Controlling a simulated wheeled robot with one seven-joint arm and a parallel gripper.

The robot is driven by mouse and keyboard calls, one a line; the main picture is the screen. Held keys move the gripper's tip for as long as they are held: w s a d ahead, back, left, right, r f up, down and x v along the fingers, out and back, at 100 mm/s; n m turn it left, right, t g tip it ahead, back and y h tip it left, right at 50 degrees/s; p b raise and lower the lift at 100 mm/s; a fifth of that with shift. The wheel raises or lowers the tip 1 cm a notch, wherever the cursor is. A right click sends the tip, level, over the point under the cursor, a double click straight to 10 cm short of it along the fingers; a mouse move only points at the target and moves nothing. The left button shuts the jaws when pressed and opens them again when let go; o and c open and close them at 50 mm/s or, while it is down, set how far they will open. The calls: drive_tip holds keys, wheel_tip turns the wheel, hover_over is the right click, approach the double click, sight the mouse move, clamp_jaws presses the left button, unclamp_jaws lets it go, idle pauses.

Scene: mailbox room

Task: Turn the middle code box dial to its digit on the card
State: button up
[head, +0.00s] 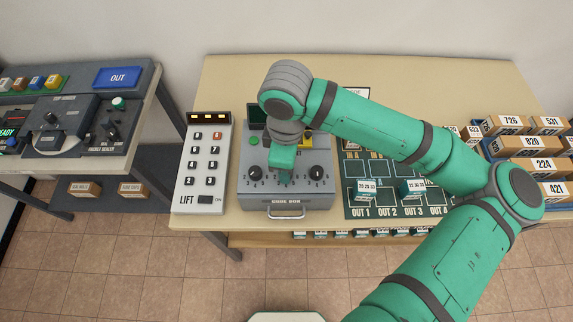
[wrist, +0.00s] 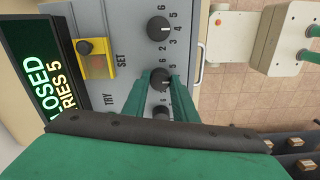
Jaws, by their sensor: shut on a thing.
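The grey code box (head: 288,203) stands on the table with three black dials in a row. My gripper (head: 286,176) points down over the middle dial and hides it in the head view. In the wrist view my green fingers (wrist: 161,82) are shut on the middle dial (wrist: 160,77), one on each side. One outer dial (wrist: 158,29) is clear of the fingers; the other (wrist: 161,112) is partly hidden by my gripper. A dark screen (wrist: 35,75) reads "CLOSED" and "SERIES 5", its left edge cut off. I cannot make out the card's digits.
A yellow part (wrist: 95,62) with a black knob is beside the SET and TRY labels. A LIFT keypad (head: 203,165) stands left of the box. A dark OUT board (head: 385,200) with small boxes lies right, partly under my arm. Numbered parcels (head: 528,143) sit far right.

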drive_tip(key=shift+a, duration=0.15)
drive_tip(key=o, duration=1)
drive_tip(key=shift+o, duration=0.2)
drive_tip(key=shift+r, duration=0.1)
wheel_tip(320, 180, up, 11)
drive_tip(key=shift+f, duration=0.2)
drive_tip(key=shift+w, duration=0.1)
